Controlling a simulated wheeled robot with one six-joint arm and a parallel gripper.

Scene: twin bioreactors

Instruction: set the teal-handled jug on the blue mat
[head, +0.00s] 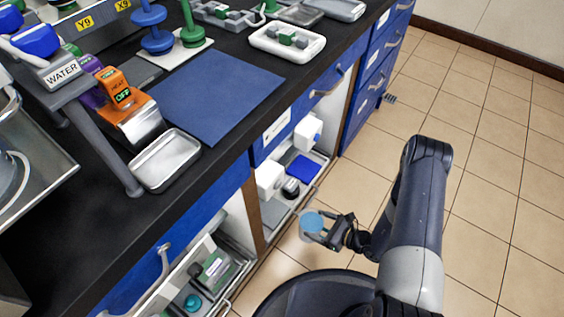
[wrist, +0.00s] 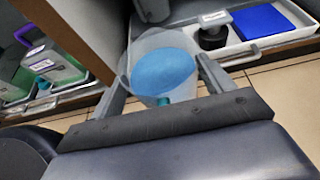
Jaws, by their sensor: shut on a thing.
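The clear jug (head: 311,224) holds blue liquid and is in my gripper (head: 322,230), low over the floor in front of the open cabinet. In the wrist view the jug (wrist: 145,52) sits between the two fingers of my gripper (wrist: 161,78). A bit of its teal handle (wrist: 162,101) shows on the near side, mostly hidden. The blue mat (head: 218,95) lies flat and bare on the black bench top, above and to the left of the jug in the head view.
A metal tray (head: 166,160) and an orange heat unit (head: 126,108) stand left of the mat. A white tray (head: 287,42) and a stand with green and blue pegs (head: 180,53) are behind it. Pulled-out shelves (head: 300,178) are near the jug. The tiled floor at right is clear.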

